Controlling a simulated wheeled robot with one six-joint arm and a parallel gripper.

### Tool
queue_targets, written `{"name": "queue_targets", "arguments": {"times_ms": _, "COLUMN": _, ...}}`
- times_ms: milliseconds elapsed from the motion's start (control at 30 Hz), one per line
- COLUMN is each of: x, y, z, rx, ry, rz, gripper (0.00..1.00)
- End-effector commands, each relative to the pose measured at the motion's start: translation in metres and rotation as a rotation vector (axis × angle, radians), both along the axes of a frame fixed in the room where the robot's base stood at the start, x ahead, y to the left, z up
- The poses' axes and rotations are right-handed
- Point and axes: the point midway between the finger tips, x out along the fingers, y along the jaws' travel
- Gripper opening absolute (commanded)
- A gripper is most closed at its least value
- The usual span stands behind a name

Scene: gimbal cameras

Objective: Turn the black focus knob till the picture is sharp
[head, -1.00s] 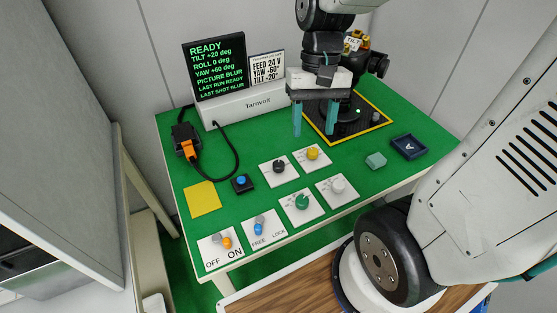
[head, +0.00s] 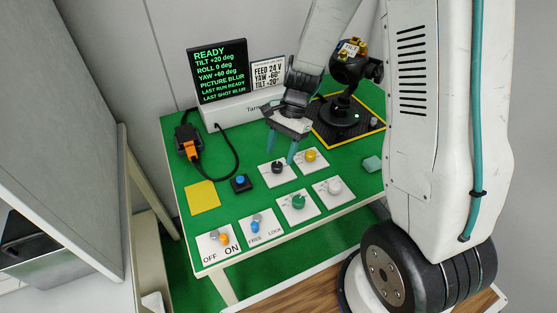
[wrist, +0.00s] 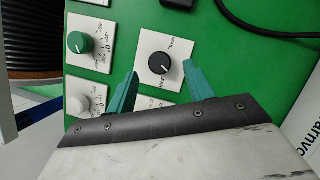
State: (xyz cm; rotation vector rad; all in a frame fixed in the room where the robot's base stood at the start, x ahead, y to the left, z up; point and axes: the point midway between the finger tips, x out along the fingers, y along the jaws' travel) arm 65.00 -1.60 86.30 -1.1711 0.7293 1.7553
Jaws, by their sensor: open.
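The black focus knob (head: 277,167) sits on a white square plate on the green table. In the wrist view the black knob (wrist: 159,63) lies between and just beyond my two teal fingertips, its white pointer line visible. My gripper (head: 281,155) is open and empty, with its fingers pointing down close to the knob; in the wrist view my gripper (wrist: 163,78) shows its fingers spread apart. I cannot tell the exact height above the knob. The black screen (head: 218,70) reads READY, TILT +20 deg, ROLL 0 deg, YAW +60 deg, PICTURE BLUR, LAST SHOT BLUR.
Close around are a yellow knob (head: 310,155), a green knob (head: 298,202) and a white knob (head: 335,187). A blue button (head: 241,180), OFF/ON switch (head: 224,238) and FREE/LOCK switch (head: 255,227) stand left and front. The gimbal camera (head: 350,65) stands behind.

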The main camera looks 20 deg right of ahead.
Motion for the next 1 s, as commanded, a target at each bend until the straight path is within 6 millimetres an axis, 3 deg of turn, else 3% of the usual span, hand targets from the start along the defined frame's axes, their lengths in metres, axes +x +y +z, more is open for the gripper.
{"name": "queue_targets", "arguments": {"times_ms": 233, "x": -0.006, "y": 0.010, "z": -0.029, "rx": 0.000, "ry": 0.000, "rz": 0.001, "gripper": 0.52}}
{"name": "queue_targets", "arguments": {"times_ms": 567, "x": -0.006, "y": 0.010, "z": -0.033, "rx": -0.001, "ry": -0.001, "rz": -0.001, "gripper": 0.52}}
{"name": "queue_targets", "arguments": {"times_ms": 733, "x": -0.006, "y": 0.010, "z": -0.033, "rx": -0.001, "ry": -0.001, "rz": -0.001, "gripper": 0.10}}
{"name": "queue_targets", "arguments": {"times_ms": 1000, "x": -0.006, "y": 0.010, "z": -0.033, "rx": -0.001, "ry": -0.001, "rz": 0.014, "gripper": 0.07}}
